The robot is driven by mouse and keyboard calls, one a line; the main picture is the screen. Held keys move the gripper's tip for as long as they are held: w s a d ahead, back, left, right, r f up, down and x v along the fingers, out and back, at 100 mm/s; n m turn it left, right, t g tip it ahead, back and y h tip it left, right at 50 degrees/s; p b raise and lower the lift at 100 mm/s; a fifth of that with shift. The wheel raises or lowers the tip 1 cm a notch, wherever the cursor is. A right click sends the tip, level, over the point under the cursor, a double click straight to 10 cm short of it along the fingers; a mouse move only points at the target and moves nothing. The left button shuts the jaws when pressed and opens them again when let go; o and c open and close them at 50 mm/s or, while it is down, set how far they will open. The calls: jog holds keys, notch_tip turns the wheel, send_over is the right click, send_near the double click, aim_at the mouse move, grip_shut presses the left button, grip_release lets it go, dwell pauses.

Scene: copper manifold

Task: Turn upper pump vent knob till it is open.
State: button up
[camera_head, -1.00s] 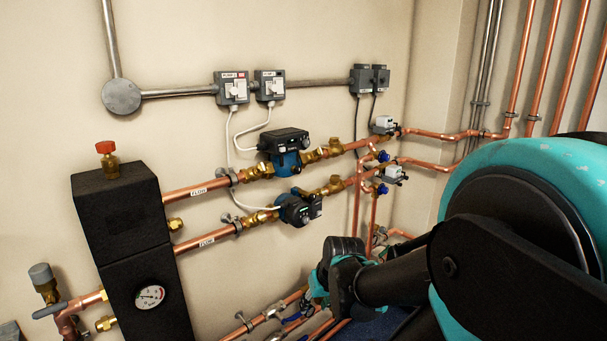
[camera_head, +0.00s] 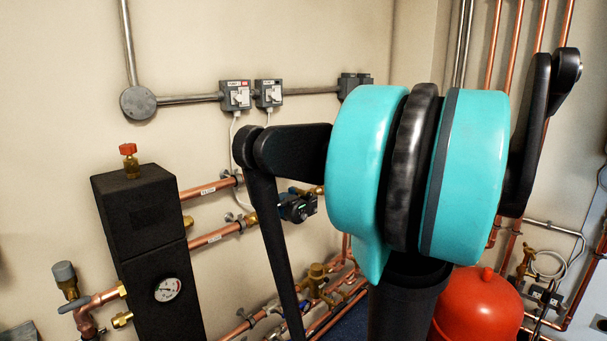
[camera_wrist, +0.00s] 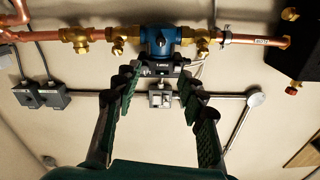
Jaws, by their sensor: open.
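In the wrist view, which is upside down, the upper pump (camera_wrist: 154,33) has a blue body with brass fittings on both sides. A small dark vent knob (camera_wrist: 162,42) sits at the middle of its face; I cannot tell its turn position. My gripper (camera_wrist: 157,78) is open and empty. Its two dark ridged fingers point toward the pump, with the fingertips either side of the pump's black control box in the picture. They appear apart from the knob.
Grey switch boxes (camera_head: 236,95) and a conduit (camera_head: 178,98) run along the wall. A black insulated box (camera_head: 150,250) with a gauge stands left. A red vessel (camera_head: 478,310) stands low right. Copper pipes crowd the wall's lower part.

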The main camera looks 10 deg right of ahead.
aim_at(298, 171)
jog(key=x, duration=1.7)
jog(key=shift+s+f, duration=0.1)
grip_shut()
